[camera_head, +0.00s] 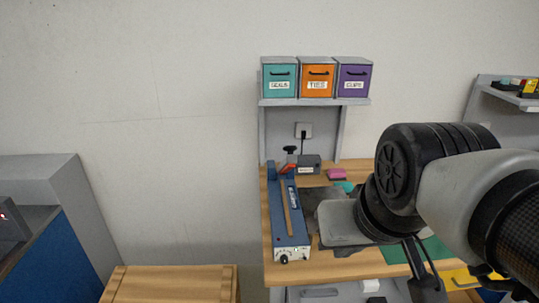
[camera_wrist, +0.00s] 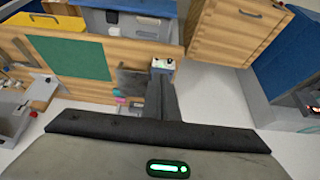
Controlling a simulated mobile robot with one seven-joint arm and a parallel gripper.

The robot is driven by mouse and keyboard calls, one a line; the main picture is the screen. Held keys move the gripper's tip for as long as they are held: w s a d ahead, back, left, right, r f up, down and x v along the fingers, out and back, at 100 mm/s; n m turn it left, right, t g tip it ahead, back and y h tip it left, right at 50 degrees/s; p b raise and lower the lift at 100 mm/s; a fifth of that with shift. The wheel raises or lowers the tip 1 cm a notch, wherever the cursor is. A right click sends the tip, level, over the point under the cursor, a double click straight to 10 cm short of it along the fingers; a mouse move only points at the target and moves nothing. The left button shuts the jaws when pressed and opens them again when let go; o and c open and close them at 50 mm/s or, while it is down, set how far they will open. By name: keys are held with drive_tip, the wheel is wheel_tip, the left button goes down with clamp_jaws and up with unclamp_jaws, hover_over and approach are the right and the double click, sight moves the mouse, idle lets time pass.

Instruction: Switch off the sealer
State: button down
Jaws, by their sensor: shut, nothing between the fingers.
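The sealer (camera_head: 287,215) is a long blue unit with a tan strip along its top, at the left end of the wooden bench in the head view. Its pale front panel (camera_head: 291,255) faces the bench's front edge and has a dark knob (camera_head: 284,260) and small marks. In the wrist view the panel (camera_wrist: 163,65) shows small just past my fingertips. My gripper (camera_wrist: 161,76) is shut and empty; its dark fingers cover most of the sealer there. In the head view my pale hand is right of the sealer, fingertips not clear. Whether the fingers touch the panel cannot be told.
A dark box (camera_head: 309,163) and a wall socket (camera_head: 303,130) are behind the sealer. Teal, orange and purple bins sit on the shelf (camera_head: 314,102) above. A green mat (camera_head: 436,249) lies right, partly behind my arm. A wooden unit (camera_head: 170,284) stands left.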

drive_tip(key=w+a+f+g+h+b, duration=0.1)
drive_tip(key=w+a+f+g+b, duration=0.1)
drive_tip(key=w+f, duration=0.7)
drive_tip(key=w+a+f+g+h+b, duration=0.1)
drive_tip(key=w+a+f+b, duration=0.2)
drive_tip(key=w+f, duration=0.5)
drive_tip(key=w+b, duration=0.1)
drive_tip(key=w, duration=0.7)
drive_tip(key=shift+w+f+g+b, duration=0.2)
drive_tip(key=shift+f+g+b, duration=0.15)
drive_tip(key=shift+g+b, duration=0.05)
hover_over(304, 256)
drive_tip(key=a, duration=0.2)
drive_tip(key=s+a+f+x, duration=0.1)
drive_tip(key=s+a+x, duration=0.1)
drive_tip(key=x, duration=0.9)
drive_tip(key=shift+s+d+f, duration=0.15)
drive_tip(key=shift+d+f, duration=0.3)
drive_tip(key=shift+f, duration=0.1)
